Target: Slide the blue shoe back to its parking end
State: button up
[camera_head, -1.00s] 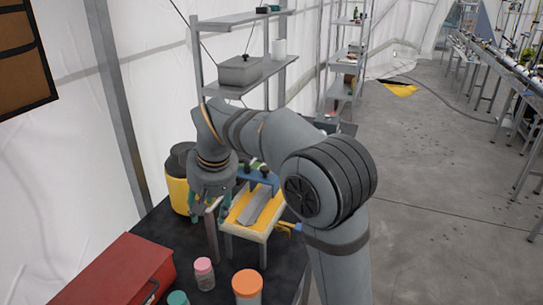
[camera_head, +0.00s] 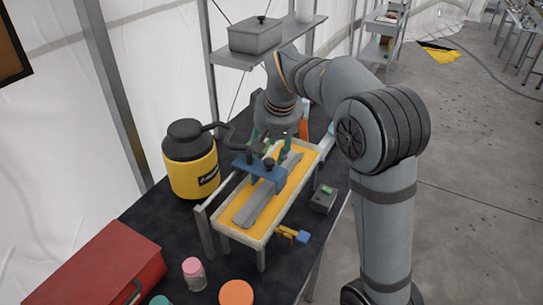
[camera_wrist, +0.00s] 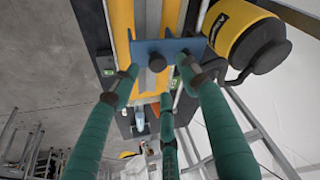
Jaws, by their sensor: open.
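The blue shoe (camera_head: 261,172) is a flat bracket with a dark knob, straddling a grey rail (camera_head: 262,206) in a yellow-topped tray (camera_head: 232,214). It sits partway along the rail, with rail showing on both sides. My gripper (camera_head: 270,148) is over the shoe from above. In the wrist view, the shoe (camera_wrist: 168,49) is a blue bar with its knob (camera_wrist: 155,62) toward me. The green fingertips of my gripper (camera_wrist: 160,76) are spread, two near the bar's ends and one below the knob. Contact cannot be told.
A yellow jug with a black lid and handle (camera_head: 190,165) stands close left of the tray. A red box (camera_head: 110,270) and small jars (camera_head: 194,273) are in front. A small grey box (camera_head: 322,200) and a blue-ended yellow clamp (camera_head: 292,235) are on the right.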

aim_at(269, 160)
jog(key=x, duration=0.4)
jog(key=shift+w+d+f+p, duration=0.3)
jog(key=shift+w, duration=0.1)
jog(key=shift+w+a+f, duration=0.1)
jog(key=shift+a+f, duration=0.1)
jog(key=shift+f, duration=0.35)
jog(key=shift+w+d, duration=0.1)
jog(key=c, duration=0.3)
jog(key=c, duration=0.8)
jog(key=shift+r, duration=0.1)
grip_shut()
